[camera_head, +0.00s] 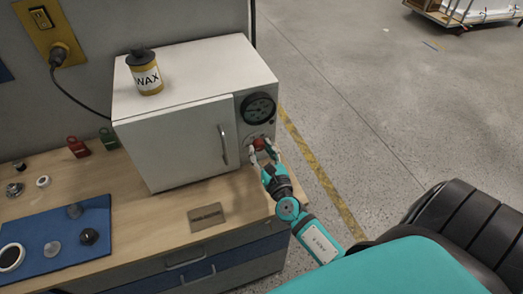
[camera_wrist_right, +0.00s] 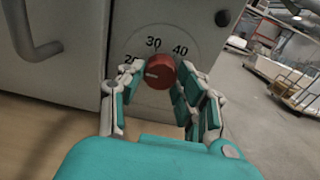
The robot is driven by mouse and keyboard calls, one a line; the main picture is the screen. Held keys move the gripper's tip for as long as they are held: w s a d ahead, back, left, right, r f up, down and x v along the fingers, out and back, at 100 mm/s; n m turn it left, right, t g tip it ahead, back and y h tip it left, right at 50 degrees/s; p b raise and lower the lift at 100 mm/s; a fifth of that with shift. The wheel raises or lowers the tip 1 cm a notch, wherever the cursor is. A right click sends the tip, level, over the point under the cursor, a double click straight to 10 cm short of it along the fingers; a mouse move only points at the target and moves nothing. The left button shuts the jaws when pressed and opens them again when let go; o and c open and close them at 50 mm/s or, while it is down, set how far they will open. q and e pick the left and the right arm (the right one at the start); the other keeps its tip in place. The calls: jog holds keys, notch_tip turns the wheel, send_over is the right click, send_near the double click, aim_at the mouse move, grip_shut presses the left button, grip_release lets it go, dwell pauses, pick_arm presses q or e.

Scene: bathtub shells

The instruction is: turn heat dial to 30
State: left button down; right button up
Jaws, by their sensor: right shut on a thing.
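The heat dial (camera_head: 259,144) is a red knob low on the front panel of a white oven-like box (camera_head: 185,150), at its right side. In the right wrist view the red knob (camera_wrist_right: 161,70) sits below printed numbers 20, 30 and 40. Its pale mark points left, on the side of the 20, away from the 30. My right gripper (camera_head: 264,156) has its fingers on both sides of the knob and is shut on it. The fingers partly cover the 20. My left gripper is not in view.
A round black gauge (camera_head: 258,108) is above the dial. The box's door handle (camera_head: 223,144) is to the left. A wax can (camera_head: 145,72) stands on top. A blue mat (camera_head: 60,235) with small parts lies on the wooden bench. The floor at right is open.

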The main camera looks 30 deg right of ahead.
jog(key=m+b, duration=0.1)
jog(key=m, duration=0.1)
jog(key=shift+f+m+b, duration=0.15)
jog(key=shift+m+b, duration=0.2)
jog(key=shift+m, duration=0.05)
jog(key=m+b, duration=0.1)
jog(key=m, duration=0.1)
jog(key=shift+m, duration=0.4)
jog(key=m+b, duration=0.1)
jog(key=m, duration=0.2)
jog(key=shift+a+m+b, duration=0.1)
jog(key=shift+m+b, duration=0.55)
jog(key=shift+m, duration=0.85)
jog(key=o, duration=1.1)
jog(key=shift+r, duration=0.2)
jog(key=shift+o, duration=0.2)
